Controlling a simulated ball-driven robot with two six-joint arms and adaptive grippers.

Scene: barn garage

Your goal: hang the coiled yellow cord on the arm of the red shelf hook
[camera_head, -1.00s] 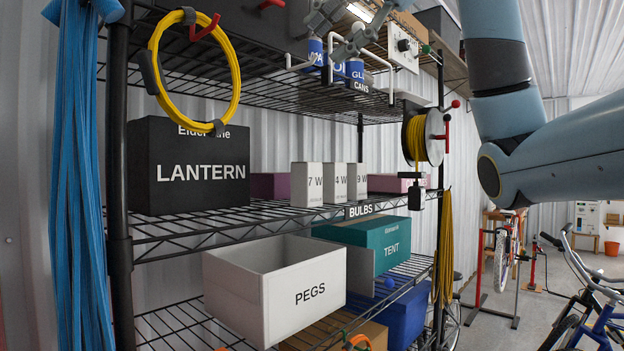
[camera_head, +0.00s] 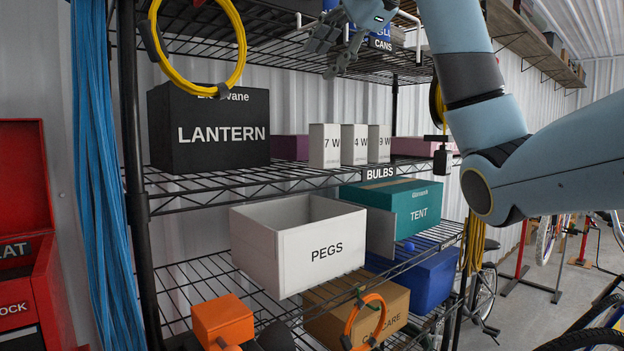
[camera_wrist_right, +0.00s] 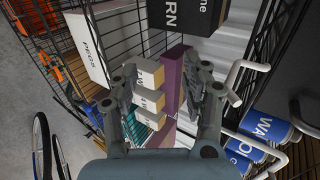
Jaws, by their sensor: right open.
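The coiled yellow cord (camera_head: 240,50) hangs as an upright ring at the upper left of the head view, in front of the black lantern box. Its top is cut off by the frame edge. A small piece of the red shelf hook (camera_head: 198,3) shows inside the ring's upper part; how the cord meets its arm is hidden now. My right gripper (camera_head: 335,42) is to the right of the cord, near the upper shelf and its cans, apart from the cord. In the right wrist view its fingers (camera_wrist_right: 167,85) are spread and empty. My left gripper is out of sight.
The lantern box (camera_head: 215,155) and white bulb boxes (camera_head: 325,160) stand on the middle shelf. The pegs bin (camera_head: 270,250) and tent box (camera_head: 410,215) are below. Blue cans (camera_wrist_right: 240,145) and white hooks (camera_wrist_right: 240,70) are near my right gripper. Blue straps (camera_head: 100,150) hang at left.

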